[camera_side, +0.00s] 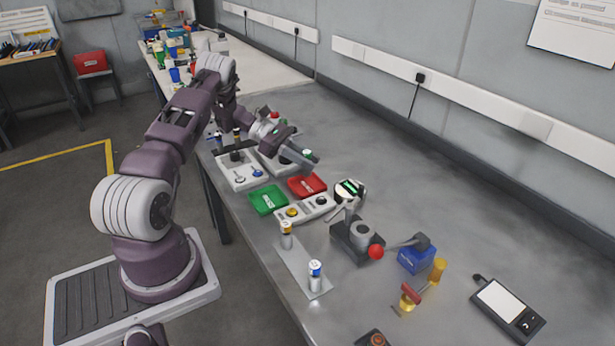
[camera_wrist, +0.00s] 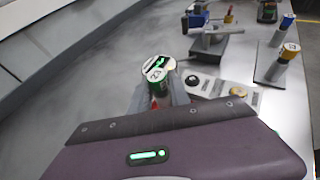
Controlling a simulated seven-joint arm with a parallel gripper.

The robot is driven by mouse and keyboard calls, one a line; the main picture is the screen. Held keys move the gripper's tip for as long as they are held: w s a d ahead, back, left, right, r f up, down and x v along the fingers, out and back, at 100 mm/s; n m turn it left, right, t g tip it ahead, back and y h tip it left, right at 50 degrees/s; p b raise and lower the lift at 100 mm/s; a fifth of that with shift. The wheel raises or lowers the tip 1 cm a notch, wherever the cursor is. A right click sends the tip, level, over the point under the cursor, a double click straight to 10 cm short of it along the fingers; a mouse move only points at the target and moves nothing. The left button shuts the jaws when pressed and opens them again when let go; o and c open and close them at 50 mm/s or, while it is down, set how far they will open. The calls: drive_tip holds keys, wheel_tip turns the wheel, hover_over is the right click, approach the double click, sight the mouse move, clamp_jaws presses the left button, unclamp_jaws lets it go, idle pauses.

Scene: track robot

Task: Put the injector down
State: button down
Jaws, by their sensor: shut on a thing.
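My gripper (camera_side: 304,157) is shut on the injector (camera_side: 308,153), a small cylinder with a white and green top. In the side view most of the injector is hidden by my gripper. In the wrist view the injector (camera_wrist: 156,79) shows between the fingers, with a white numbered top and a green band. It is held above the bench near the red tray (camera_side: 307,186); I cannot tell its exact height. Two similar injectors, one with a yellow band (camera_side: 286,236) and one with a blue band (camera_side: 315,275), stand upright on a grey plate (camera_side: 300,262).
A green tray (camera_side: 268,200) lies left of the red one. A button panel (camera_side: 305,209) and a round gauge with a green display (camera_side: 349,191) are in front. The bench toward the wall is clear.

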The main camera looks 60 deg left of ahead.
sight(308, 175)
drive_tip(key=shift+f, duration=2.15)
drive_tip(key=shift+f, duration=0.1)
drive_tip(key=c, duration=1.2)
unclamp_jaws()
drive_tip(key=shift+c, duration=0.2)
